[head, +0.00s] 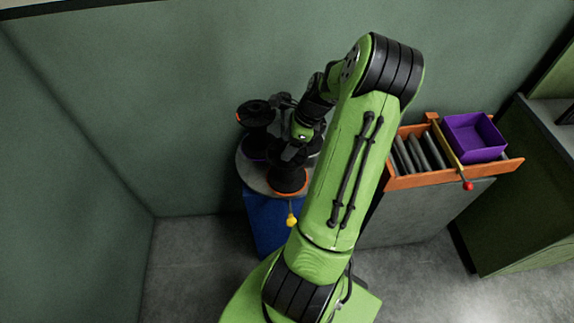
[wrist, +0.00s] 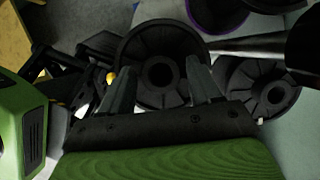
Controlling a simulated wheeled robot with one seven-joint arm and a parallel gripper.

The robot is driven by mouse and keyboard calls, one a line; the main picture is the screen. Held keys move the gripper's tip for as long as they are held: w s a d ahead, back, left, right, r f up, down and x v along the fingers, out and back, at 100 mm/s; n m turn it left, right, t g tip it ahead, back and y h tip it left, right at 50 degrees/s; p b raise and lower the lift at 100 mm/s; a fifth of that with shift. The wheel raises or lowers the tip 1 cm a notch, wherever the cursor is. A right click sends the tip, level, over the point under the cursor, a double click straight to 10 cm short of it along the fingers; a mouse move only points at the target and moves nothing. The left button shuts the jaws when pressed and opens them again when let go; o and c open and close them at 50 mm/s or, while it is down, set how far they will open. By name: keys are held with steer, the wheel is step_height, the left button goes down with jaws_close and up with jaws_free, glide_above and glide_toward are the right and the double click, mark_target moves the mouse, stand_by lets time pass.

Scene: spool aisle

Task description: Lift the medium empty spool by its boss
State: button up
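Black spools stand on a round grey turntable (head: 250,177). One black spool with an orange lower flange (head: 288,184) is directly below my gripper (head: 290,152) in the head view. In the wrist view, a black spool (wrist: 140,45) faces me with a dark round hole at its centre. My gripper (wrist: 160,85) is open, with one finger on each side of that hole and visible space between them. I cannot tell whether the fingers touch the spool. Its size class is not clear. My arm hides part of the turntable.
Another black spool (wrist: 262,90) is close on the right, and a purple-rimmed one (wrist: 217,12) is at the top. A tall spool (head: 257,113) stands at the back left. A metal rod (wrist: 245,46) crosses nearby. An orange rack (head: 402,182) holds a purple bin (head: 474,137).

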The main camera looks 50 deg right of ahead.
jaws_close()
